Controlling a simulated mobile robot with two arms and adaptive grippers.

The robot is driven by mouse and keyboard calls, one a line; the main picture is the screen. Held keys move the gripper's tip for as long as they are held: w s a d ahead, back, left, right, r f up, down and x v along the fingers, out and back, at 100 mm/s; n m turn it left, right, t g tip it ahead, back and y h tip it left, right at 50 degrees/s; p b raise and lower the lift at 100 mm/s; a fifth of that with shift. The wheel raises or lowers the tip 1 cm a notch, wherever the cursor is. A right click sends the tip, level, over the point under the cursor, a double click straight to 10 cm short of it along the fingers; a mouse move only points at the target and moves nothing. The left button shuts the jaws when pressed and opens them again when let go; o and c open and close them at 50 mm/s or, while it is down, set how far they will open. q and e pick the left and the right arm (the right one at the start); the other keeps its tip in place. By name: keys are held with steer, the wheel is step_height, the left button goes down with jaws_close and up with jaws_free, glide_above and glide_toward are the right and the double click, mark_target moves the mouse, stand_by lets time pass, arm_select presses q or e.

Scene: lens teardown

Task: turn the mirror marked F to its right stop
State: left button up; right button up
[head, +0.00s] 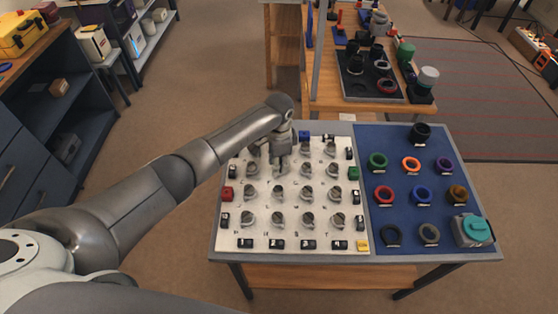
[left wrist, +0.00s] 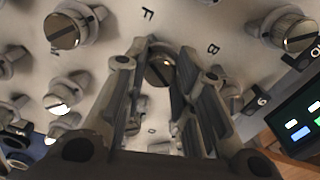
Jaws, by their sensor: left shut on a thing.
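A white board (head: 233,176) carries rows of round grey mirrors on short posts. My left gripper (head: 280,170) reaches down over the board's back-left part. In the left wrist view the left gripper (left wrist: 163,80) is shut around one mirror (left wrist: 159,72), with a finger on either side. This mirror has a dark slanted line across its face. My right gripper is out of view.
Neighbouring mirrors (left wrist: 75,27) stand close on several sides. Small dark numbered blocks and a few coloured blocks line the board's edges. A blue mat (head: 395,208) with coloured rings lies to the right, with a teal-topped device (head: 471,230) at its front corner.

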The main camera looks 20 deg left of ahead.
arm_select(q)
steer(key=shift+m, duration=1.6)
steer(key=o, duration=1.1)
steer(key=shift+c, duration=0.2)
steer(key=shift+r, duration=0.15)
step_height(320, 180, up, 12)
steer(key=shift+s+f, duration=0.1)
steer(key=shift+f, duration=0.1)
